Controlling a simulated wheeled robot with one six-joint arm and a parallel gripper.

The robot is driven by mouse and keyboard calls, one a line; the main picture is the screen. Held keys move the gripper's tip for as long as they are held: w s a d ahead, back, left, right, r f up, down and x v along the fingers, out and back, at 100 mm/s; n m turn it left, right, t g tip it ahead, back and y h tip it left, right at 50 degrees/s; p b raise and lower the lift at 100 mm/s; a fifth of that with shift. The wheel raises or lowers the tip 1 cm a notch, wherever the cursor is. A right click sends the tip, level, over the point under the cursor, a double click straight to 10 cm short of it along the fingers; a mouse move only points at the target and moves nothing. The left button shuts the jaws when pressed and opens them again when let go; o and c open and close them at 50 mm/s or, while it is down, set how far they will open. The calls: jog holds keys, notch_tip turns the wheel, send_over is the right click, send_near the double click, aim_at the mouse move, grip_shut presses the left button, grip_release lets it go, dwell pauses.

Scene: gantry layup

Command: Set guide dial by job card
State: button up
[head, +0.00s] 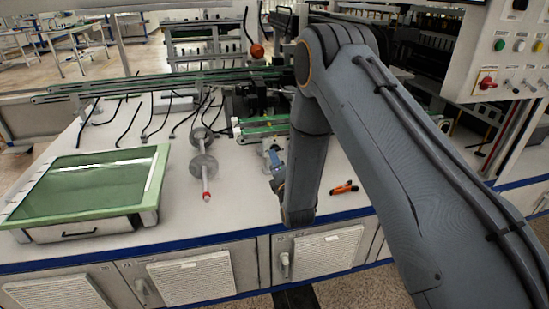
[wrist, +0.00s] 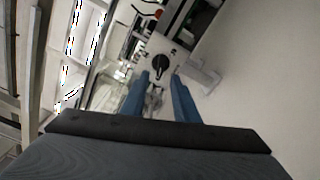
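The guide dial (wrist: 160,63) is a small round black knob on a pale plate (wrist: 176,57), seen in the wrist view just beyond my fingertips. My gripper (wrist: 160,80) has two blue fingers spread apart with nothing between them; the dial lies ahead of the gap, and I see no contact. In the head view, my gripper (head: 276,160) is mostly hidden behind my forearm, beside a green-topped rail assembly (head: 262,130) on the bench. The dial's markings are too small to read. I cannot make out a job card in either view.
A green glass-topped box (head: 90,185) stands on the bench (head: 170,222) at left. A rod with grey discs (head: 203,165) and a red end lies nearer the middle. An orange and black tool (head: 345,188) lies right of my arm. A control panel (head: 512,50) is at upper right.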

jog(key=v, duration=0.4)
jog(key=shift+s+d, duration=0.1)
jog(key=shift+s, duration=0.3)
jog(key=s+d+r+m+g+h+p, duration=0.2)
jog(key=s+d+r+m+g, duration=0.15)
jog(key=d+m, duration=0.25)
jog(key=s+d+r+m+g+h+p, duration=0.1)
jog(key=s+d+r+m+g, duration=0.2)
jog(key=d+m+g, duration=0.25)
jog(key=s+d+r+m+g+p, duration=0.1)
jog(key=s+d+r+m+g, duration=0.1)
jog(key=s, duration=0.8)
jog(key=s+d+r+m+g+h+p, duration=0.1)
jog(key=s+d+r+m+g, duration=0.2)
jog(key=s+m, duration=0.4)
jog(key=s+d+r+m+g+h+p, duration=0.1)
jog(key=s+d+r+m+g, duration=0.2)
jog(key=s, duration=0.9)
jog(key=shift+s+d+r+m, duration=0.4)
jog(key=shift+d+m, duration=0.55)
jog(key=shift+d, duration=0.15)
